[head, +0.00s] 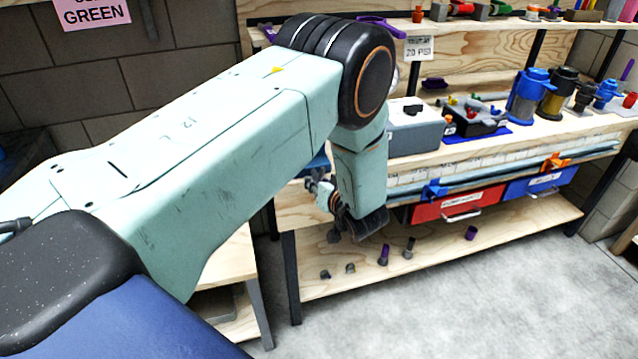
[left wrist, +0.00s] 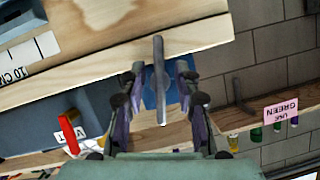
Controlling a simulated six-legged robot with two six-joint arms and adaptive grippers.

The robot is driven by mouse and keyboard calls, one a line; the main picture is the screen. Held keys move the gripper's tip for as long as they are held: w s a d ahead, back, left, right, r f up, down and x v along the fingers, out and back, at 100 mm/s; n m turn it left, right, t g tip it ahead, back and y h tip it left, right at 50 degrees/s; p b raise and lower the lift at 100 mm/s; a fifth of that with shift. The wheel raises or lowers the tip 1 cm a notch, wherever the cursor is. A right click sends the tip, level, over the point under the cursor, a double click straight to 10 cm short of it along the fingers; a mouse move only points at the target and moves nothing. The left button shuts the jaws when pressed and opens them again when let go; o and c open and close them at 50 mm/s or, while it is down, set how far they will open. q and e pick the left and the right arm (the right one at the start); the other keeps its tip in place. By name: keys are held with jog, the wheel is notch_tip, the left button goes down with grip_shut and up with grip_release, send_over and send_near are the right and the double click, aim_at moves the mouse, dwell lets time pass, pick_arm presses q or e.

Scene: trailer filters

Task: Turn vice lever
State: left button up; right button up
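The vice lever (left wrist: 159,78) is a grey rod that shows in the left wrist view. It lies between the two fingers of my left gripper (left wrist: 161,82), with a gap on each side. Behind it is the blue vice (left wrist: 150,97) at the wooden bench edge. In the head view my left gripper (head: 323,188) is at the bench's left front corner, partly hidden by my own arm. A bit of the blue vice (head: 318,162) shows above it. The lever cannot be made out there. My right gripper is not in view.
The bench (head: 440,158) carries a grey box (head: 413,128) and several blue and dark canisters (head: 527,97). Red (head: 460,204) and blue (head: 540,184) drawers hang below its front. Small parts lie on the lower shelf (head: 340,282). The floor (head: 480,310) in front is clear.

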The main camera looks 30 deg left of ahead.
pick_arm(q)
jog(key=v, duration=0.7)
jog(key=shift+s+d, duration=0.1)
jog(key=shift+d, duration=0.05)
dwell(0.3)
jog(key=s+d+f+m+h, duration=0.45)
jog(key=s+f+h, duration=0.25)
jog(key=s+f, duration=0.4)
jog(key=s+d+f+m+g+h, duration=0.1)
jog(key=s+f+g+h, duration=0.1)
jog(key=s, duration=1)
jog(key=s+d+f+m+g+h, duration=0.2)
jog(key=s+g, duration=0.3)
jog(key=s, duration=0.8)
jog(key=shift+s+f+g, duration=0.3)
jog(key=shift+s+f, duration=0.05)
jog(key=shift+f, duration=0.2)
